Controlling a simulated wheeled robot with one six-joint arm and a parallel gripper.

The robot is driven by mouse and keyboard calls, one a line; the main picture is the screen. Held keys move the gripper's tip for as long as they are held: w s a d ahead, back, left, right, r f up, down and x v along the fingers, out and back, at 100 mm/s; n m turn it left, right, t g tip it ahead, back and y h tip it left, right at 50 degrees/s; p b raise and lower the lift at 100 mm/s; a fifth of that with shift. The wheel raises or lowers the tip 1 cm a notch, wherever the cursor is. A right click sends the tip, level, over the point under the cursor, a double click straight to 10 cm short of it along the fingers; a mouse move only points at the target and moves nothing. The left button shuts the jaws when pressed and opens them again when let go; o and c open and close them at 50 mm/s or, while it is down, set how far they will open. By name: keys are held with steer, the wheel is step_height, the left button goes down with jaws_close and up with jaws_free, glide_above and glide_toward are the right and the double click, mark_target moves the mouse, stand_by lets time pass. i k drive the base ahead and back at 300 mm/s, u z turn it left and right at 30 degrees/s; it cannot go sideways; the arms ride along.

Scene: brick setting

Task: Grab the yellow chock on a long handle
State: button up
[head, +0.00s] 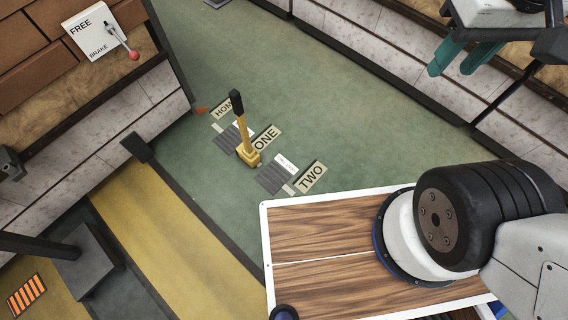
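The yellow chock (249,155) sits on the green floor in the head view, left of the middle, by the label ONE. Its long yellow handle (243,127) rises from it, slightly tilted in the picture, and ends in a black grip (236,103). My gripper (450,71) is at the upper right, far from the chock, with two teal fingers. The fingers stand apart with nothing between them, and the gripper's body is partly cut off by the picture edge.
Floor labels HOME (223,107), ONE (266,138) and TWO (311,177) lie in a row, with dark grey pads beside them. A FREE/BRAKE panel with a red-knobbed lever (134,55) is at upper left.

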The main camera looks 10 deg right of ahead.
mark_target(242, 131)
steer(key=u, duration=0.55)
steer(key=i, duration=0.4)
steer(key=u, duration=0.2)
